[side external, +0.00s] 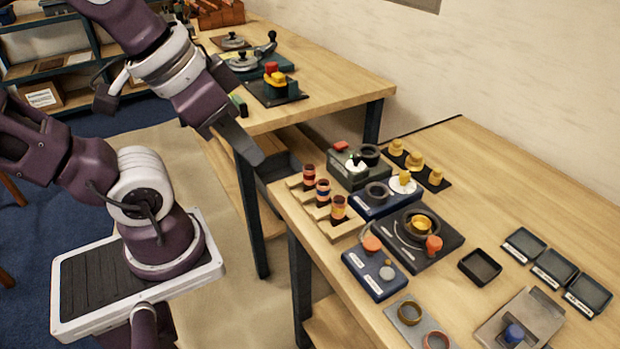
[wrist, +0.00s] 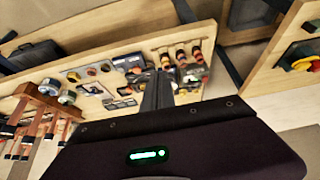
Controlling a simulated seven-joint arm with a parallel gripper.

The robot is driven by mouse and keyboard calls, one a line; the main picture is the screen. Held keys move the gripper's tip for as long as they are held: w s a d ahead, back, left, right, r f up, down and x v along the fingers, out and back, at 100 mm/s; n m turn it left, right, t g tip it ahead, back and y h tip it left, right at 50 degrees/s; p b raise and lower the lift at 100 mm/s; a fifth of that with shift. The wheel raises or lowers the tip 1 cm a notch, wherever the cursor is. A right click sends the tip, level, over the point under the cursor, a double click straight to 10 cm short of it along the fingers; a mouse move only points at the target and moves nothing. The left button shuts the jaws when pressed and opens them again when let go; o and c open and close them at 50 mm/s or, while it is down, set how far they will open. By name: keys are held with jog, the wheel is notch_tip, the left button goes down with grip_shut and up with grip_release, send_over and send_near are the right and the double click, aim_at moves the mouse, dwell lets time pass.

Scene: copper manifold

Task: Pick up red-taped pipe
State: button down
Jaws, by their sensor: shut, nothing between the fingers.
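Three short copper pipe pieces stand upright in a row on pale wooden holders at the near left edge of the right-hand table: a rear one (side external: 308,174), a middle one (side external: 323,190) with a blue band, and a front one (side external: 338,208). The rear and front ones look reddish, but I cannot tell for sure which has red tape. The row also shows in the wrist view (wrist: 181,54), small and beyond the fingers. My gripper (side external: 257,157) is shut and empty, above and left of the row, apart from it. Its fingers also show in the wrist view (wrist: 158,78).
Dark fixtures (side external: 430,238) and blue blocks (side external: 375,272) crowd the table right of the pipes. Small black trays (side external: 552,266) lie farther right. A second table (side external: 340,85) stands behind, with a gap between the tables.

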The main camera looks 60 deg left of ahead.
jog(key=c, duration=1.1)
grip_release()
jog(key=n+g, duration=0.6)
jog(key=n, duration=1.1)
send_over(309, 167)
notch_tip(309, 167, down, 12)
jog(key=shift+a+f, duration=0.15)
notch_tip(309, 167, down, 7)
jog(key=shift+f, duration=0.2)
